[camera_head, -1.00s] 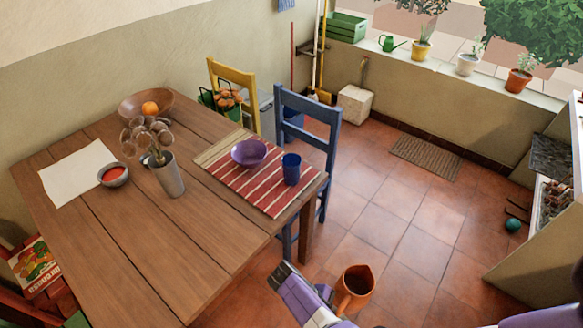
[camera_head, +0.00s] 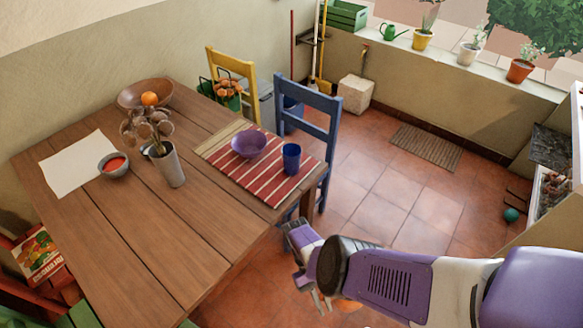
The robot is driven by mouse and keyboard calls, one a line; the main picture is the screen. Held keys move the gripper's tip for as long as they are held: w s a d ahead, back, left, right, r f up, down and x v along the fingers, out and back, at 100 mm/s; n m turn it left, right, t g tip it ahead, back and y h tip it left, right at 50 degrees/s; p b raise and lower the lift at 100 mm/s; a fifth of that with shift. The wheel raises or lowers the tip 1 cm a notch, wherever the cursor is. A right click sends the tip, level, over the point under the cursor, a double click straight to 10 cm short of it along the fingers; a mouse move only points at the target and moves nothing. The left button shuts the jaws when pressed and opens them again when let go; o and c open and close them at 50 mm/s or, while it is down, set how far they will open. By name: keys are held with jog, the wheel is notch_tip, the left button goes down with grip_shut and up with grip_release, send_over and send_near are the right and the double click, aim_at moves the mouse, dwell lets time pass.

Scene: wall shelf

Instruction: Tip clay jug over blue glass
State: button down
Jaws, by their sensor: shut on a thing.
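The blue glass (camera_head: 291,158) stands upright on the striped placemat (camera_head: 240,180), near the right edge of the wooden table. My gripper (camera_head: 306,270) is off the table's near right corner, lower in the picture than the glass and apart from it.
A purple bowl (camera_head: 249,144) sits left of the glass on the placemat. A metal vase with dried flowers (camera_head: 171,166) stands mid-table. A blue chair (camera_head: 310,122) is close behind the glass.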

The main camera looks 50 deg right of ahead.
jog(key=shift+w+d+r+m+y, duration=0.2)
jog(key=shift+w+m+y, duration=0.25)
jog(key=shift+m+y, duration=0.2)
jog(key=shift+w+d+r+m+t+y, duration=0.2)
jog(key=shift+w+m+t+y, duration=0.2)
jog(key=shift+m, duration=0.35)
jog(key=shift+w+d+r+m+t+y, duration=0.15)
jog(key=shift+w+m+t+y, duration=0.1)
jog(key=shift+m+t+y, duration=0.35)
jog(key=shift+w+d+r+m+t+y, duration=0.15)
jog(key=shift+w+d+m+t+y, duration=0.2)
jog(key=shift+m, duration=0.35)
jog(key=shift+w+d+r+m+t+y, duration=0.2)
jog(key=shift+w+m+t, duration=0.25)
jog(key=shift+m, duration=0.25)
jog(key=shift+w+d+r+m+t+y, duration=0.1)
jog(key=shift+w+d+m+t+y, duration=0.2)
jog(key=shift+m, duration=0.4)
jog(key=shift+w+r+t, duration=0.1)
jog(key=shift+t, duration=0.2)
jog(key=shift+w+d+m+p, duration=0.15)
jog(key=shift+w+m+p, duration=0.15)
jog(key=shift+m, duration=0.2)
